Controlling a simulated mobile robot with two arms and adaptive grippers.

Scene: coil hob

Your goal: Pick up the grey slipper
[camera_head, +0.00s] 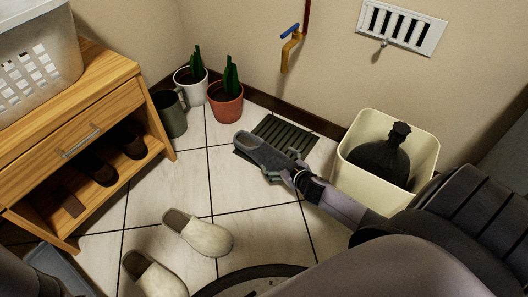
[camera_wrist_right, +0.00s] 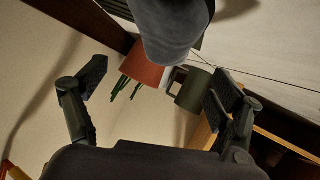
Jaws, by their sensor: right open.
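Beige slippers (camera_head: 198,234) lie on the floor in front. A cream bin (camera_head: 350,188) with a black bag stands at the right. Potted plants (camera_head: 226,103) and a dark green mug-like pot (camera_head: 171,114) stand by the wall, beside a wooden shoe cabinet (camera_head: 112,105).

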